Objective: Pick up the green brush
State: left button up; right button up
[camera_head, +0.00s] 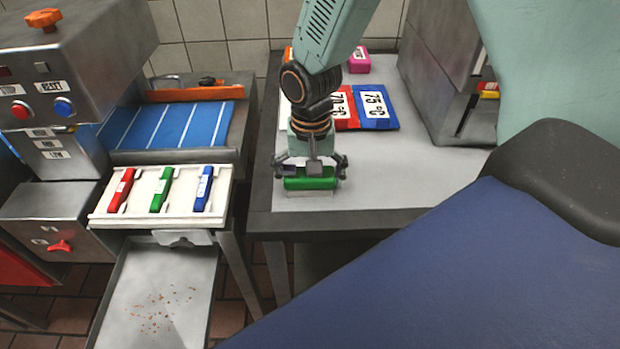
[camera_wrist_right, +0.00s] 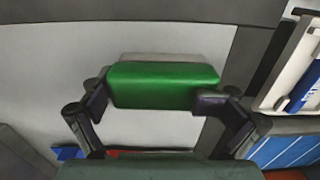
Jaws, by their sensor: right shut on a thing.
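The green brush (camera_head: 310,184) has a green block handle with a pale strip, likely its bristles, below it. It is near the front left edge of the grey table (camera_head: 420,180). My right gripper (camera_head: 312,172) points down with its fingers at the two ends of the green handle. In the right wrist view the green brush (camera_wrist_right: 163,86) lies between the two fingertips (camera_wrist_right: 160,102), and the gripper is shut on it. I cannot tell whether the brush still touches the table. My left gripper is not in view.
Left of the table, a white rack (camera_head: 142,207) holds red, green and blue tools above a metal tray (camera_head: 185,265) with crumbs. Red and blue temperature cards (camera_head: 375,106) and a pink block (camera_head: 359,60) lie behind the gripper. A steel machine (camera_head: 445,80) stands at the right.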

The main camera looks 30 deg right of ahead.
jog(key=shift+w+d+f, duration=0.1)
jog(key=shift+f, duration=0.1)
jog(key=shift+s+r, duration=0.2)
jog(key=shift+r, duration=0.05)
jog(key=shift+c, duration=0.6)
jog(key=shift+w, duration=0.1)
notch_tip(320, 180, up, 3)
jog(key=shift+w+f+p, duration=0.1)
jog(key=shift+f+p, duration=0.1)
jog(key=shift+p, duration=0.1)
grip_shut()
notch_tip(320, 180, up, 8)
jog(key=shift+f+p, duration=0.2)
jog(key=shift+p, duration=0.45)
jog(key=shift+w, duration=0.1)
jog(key=shift+f, duration=0.1)
